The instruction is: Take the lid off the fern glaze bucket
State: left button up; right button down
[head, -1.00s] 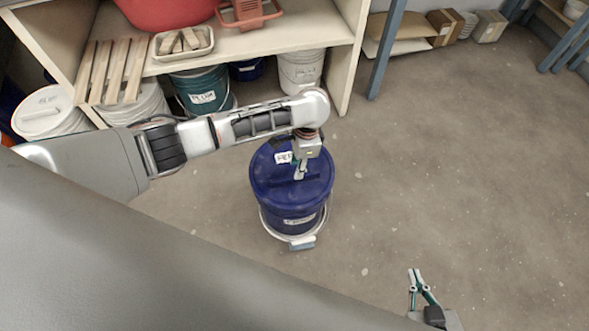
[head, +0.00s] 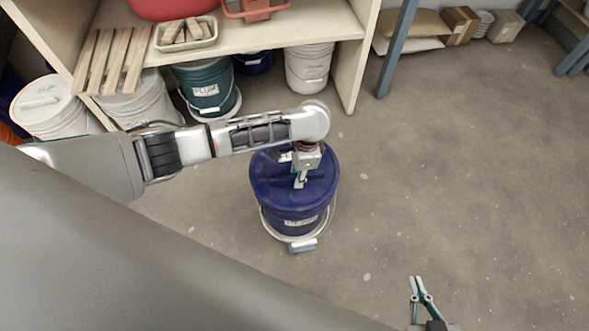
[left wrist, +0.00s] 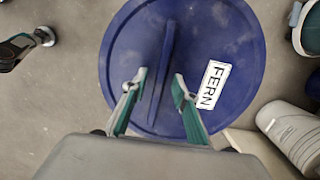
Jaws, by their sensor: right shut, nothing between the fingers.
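The fern glaze bucket (head: 292,222) is dark blue and stands upright on the floor, with a wire handle and pale grip at its front. Its round blue lid (head: 262,180) is on it. In the left wrist view the lid (left wrist: 225,35) has a FERN label (left wrist: 214,85) and a raised ridge handle (left wrist: 165,50). My left gripper (head: 300,182) is over the lid, pointing down. In the left wrist view its open fingers (left wrist: 158,88) are on either side of the ridge, with gaps visible. My right gripper (head: 416,282) is shut and empty, low right of the bucket.
A wooden shelf (head: 270,38) stands behind, with a teal PLUM bucket (head: 207,90) and white buckets (head: 309,70) under it. A blue table leg (head: 397,50) is at the back. The floor (head: 480,170) on the right is clear.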

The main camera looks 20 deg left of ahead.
pick_arm(q)
jog(key=shift+f, duration=0.2)
dwell(0.5)
grip_shut()
